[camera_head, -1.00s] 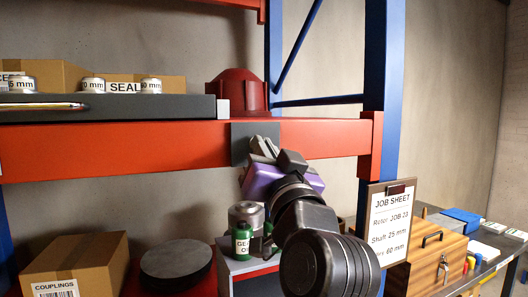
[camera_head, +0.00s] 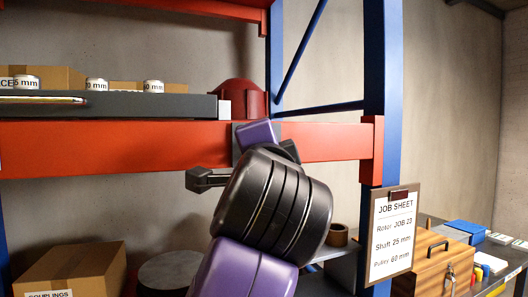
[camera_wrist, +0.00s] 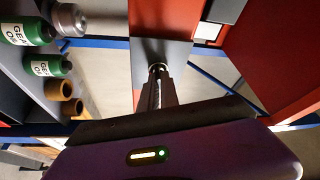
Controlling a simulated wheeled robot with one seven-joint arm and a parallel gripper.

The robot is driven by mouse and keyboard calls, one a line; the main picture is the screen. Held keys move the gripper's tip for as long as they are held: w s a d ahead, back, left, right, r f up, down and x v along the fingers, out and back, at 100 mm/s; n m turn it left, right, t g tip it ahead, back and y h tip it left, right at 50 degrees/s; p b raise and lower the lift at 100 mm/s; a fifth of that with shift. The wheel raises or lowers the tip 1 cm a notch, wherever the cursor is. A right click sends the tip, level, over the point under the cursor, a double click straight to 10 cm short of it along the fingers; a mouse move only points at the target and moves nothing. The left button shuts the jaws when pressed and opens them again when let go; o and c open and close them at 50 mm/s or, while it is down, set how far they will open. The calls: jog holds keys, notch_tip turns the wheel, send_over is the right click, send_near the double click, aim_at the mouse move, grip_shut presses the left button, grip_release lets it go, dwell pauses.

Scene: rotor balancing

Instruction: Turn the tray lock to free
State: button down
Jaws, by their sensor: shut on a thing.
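The tray lock shows in the wrist view as a dark plate (camera_wrist: 143,50) on the red beam, with a small round metal part (camera_wrist: 158,69) at its middle. My gripper (camera_wrist: 157,80) is shut on that part, its narrow fingers pointing straight at the plate. In the head view my purple and black wrist hides the fingers and most of the lock; only a thin edge of the plate (camera_head: 235,150) shows. The dark grey tray (camera_head: 190,106) lies on the shelf above the beam, with a white block (camera_head: 224,109) at its right end. The lock's exact angle cannot be told.
The red beam (camera_head: 90,150) runs across, with a blue upright (camera_head: 375,100) at right. A job sheet (camera_head: 393,235) hangs there. A cardboard box (camera_head: 75,268) and a dark round disc (camera_head: 165,272) stand below. Oil bottles (camera_wrist: 48,66) are beside the arm in the wrist view.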

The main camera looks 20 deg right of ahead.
jog(key=shift+m+g, duration=0.8)
jog(key=shift+m, duration=1.1)
jog(key=c, duration=1.6)
grip_release()
jog(key=b+v, duration=0.2)
jog(key=v, duration=0.6)
jog(key=shift+w, duration=0.1)
